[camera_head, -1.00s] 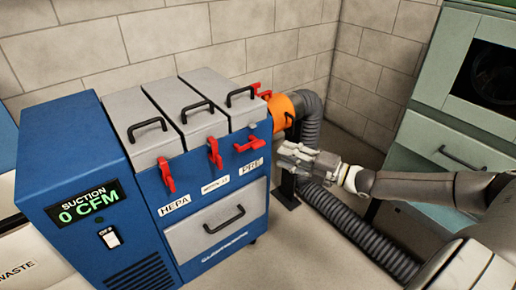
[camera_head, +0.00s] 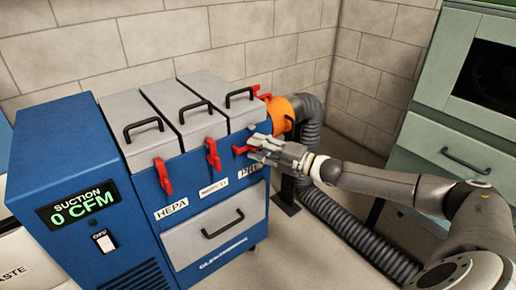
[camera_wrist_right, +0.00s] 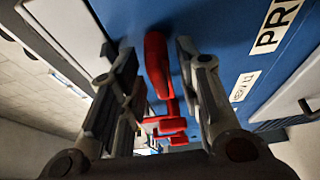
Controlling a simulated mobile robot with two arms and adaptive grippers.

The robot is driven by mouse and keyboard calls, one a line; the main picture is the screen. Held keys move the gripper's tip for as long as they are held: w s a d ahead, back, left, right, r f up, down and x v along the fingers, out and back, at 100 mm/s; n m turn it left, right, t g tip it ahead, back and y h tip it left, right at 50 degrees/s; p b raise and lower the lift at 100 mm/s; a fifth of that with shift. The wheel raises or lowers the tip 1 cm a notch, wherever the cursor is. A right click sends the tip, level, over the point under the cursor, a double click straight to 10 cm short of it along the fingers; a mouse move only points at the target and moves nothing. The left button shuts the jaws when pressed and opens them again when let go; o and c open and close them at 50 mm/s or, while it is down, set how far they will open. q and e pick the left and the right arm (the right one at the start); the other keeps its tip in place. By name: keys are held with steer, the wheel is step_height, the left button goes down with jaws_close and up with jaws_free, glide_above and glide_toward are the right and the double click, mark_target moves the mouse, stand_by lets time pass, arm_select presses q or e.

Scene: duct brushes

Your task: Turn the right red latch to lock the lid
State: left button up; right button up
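The blue filter unit (camera_head: 88,158) has three grey lids with red latches on its front. The right red latch (camera_head: 240,149), below the right lid (camera_head: 226,92), sticks out sideways and is partly hidden by my right gripper (camera_head: 256,148). In the right wrist view this red latch (camera_wrist_right: 156,65) lies between the two open fingers of my right gripper (camera_wrist_right: 158,75), with gaps visible on both sides. The middle latch (camera_head: 213,153) and left latch (camera_head: 163,176) hang down. My left gripper is not in view.
An orange collar (camera_head: 279,113) and grey ribbed hose (camera_head: 345,228) are behind and below my right arm. A grey drawer (camera_head: 187,240) sits below the latches. A green cabinet (camera_head: 420,150) stands at right. The suction display reads 0 CFM.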

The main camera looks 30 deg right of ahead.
steer(key=shift+w+a, duration=0.1)
steer(key=shift+w, duration=0.1)
jaws_close()
